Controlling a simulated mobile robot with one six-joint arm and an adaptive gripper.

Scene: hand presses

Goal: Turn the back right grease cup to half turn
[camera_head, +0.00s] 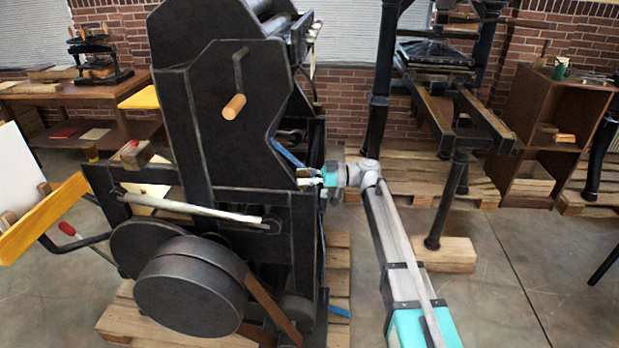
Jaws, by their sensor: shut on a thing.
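A large black press (235,120) stands at the centre left on a wooden pallet. My gripper (306,178) reaches in from the right, at the right side of the press, at about mid height of its frame. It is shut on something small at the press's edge. The gripped thing is too small and too covered to make out, so I cannot tell its turn position. No grease cup can be clearly told apart in this view.
A crank with a wooden handle (234,106) sticks out of the press's side. A flywheel (190,285) sits low in front. A second press (440,100) stands behind on the right, near a wooden cabinet (555,130). Bare floor (540,260) lies at the right.

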